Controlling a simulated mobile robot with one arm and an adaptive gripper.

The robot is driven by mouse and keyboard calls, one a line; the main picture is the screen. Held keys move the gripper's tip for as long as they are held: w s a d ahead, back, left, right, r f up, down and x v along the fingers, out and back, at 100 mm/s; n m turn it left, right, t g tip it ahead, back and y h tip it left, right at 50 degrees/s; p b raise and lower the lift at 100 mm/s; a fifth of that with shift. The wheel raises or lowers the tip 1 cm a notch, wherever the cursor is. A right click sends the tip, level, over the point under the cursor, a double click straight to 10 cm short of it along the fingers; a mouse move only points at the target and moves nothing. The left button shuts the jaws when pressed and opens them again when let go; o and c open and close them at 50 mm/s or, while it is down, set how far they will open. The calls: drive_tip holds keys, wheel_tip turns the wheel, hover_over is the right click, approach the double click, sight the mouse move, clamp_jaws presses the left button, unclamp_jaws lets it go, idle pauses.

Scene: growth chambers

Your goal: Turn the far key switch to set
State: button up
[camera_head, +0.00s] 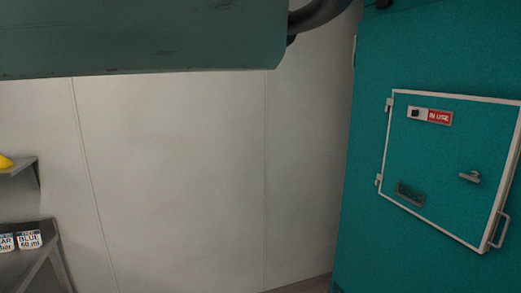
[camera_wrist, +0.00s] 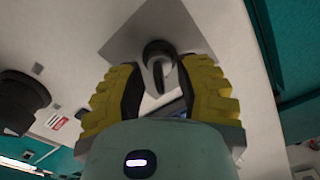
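In the wrist view, a dark key switch (camera_wrist: 157,47) with a pale upright key or loop sits on a grey square plate (camera_wrist: 126,38) on a light panel. I cannot tell from this view alone whether it is the far one, and its set mark is not readable. My gripper (camera_wrist: 161,75) has its two yellow ridged fingers on either side of the switch. The fingers stand apart, with a gap between their dark pads. Contact with the key is not clear. The head view shows neither the switch nor my gripper.
In the head view, a teal cabinet with a white-framed door (camera_head: 448,150) and a red "IN USE" sign (camera_head: 439,117) stands at right. A grey shelf (camera_head: 28,262) with labelled containers (camera_head: 28,240) is at left. A dark rounded object (camera_wrist: 24,100) is left in the wrist view.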

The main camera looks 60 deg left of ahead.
wheel_tip(320, 180, up, 10)
drive_tip(key=shift+r, duration=0.1)
idle(0.7)
drive_tip(key=shift+s, duration=0.1)
idle(0.3)
